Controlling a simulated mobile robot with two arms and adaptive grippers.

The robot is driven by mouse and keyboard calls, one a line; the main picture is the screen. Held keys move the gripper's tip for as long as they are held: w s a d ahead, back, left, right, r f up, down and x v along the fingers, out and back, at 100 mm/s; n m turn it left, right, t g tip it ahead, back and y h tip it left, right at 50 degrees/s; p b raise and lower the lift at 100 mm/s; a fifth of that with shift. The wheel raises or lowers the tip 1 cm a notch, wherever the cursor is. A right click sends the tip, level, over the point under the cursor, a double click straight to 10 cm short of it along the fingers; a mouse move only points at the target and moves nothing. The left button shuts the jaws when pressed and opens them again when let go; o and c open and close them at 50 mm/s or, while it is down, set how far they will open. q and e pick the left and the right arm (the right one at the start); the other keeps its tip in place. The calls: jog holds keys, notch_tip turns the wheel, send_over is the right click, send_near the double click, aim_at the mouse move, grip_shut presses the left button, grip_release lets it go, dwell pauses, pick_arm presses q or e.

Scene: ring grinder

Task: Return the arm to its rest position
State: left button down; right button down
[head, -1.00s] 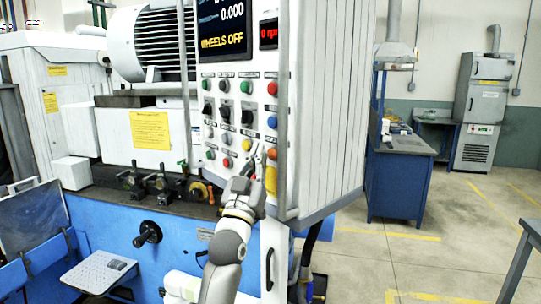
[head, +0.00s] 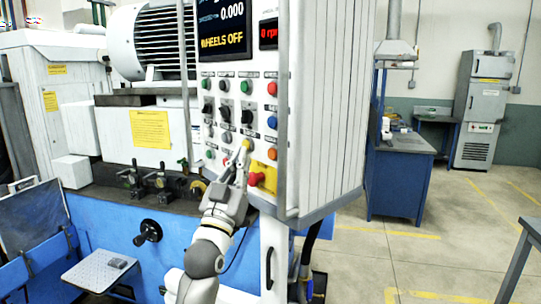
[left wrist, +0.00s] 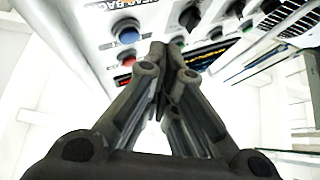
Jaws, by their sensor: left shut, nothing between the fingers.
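My left gripper (head: 238,168) is in front of the lower part of the grinder's control panel (head: 207,165). Its fingers are shut with nothing between them. In the head view its tips overlap the area by the lower buttons; I cannot tell whether they touch the panel. In the left wrist view, the closed fingers (left wrist: 160,55) point towards the panel, with a blue button (left wrist: 126,32) and a red button (left wrist: 126,58) to their left. My left arm (head: 205,258) rises from the bottom of the picture. My right gripper is not in view.
A red mushroom button (head: 257,179) on a yellow plate is just right of the gripper. The panel screen (head: 222,30) reads "WHEELS OFF". A handwheel (head: 148,232) and small tray (head: 98,270) are at lower left. Open floor (head: 420,260) and a blue workbench (head: 398,180) are right.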

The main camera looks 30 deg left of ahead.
pick_arm(q)
jog(key=shift+f, duration=0.1)
dwell(0.4)
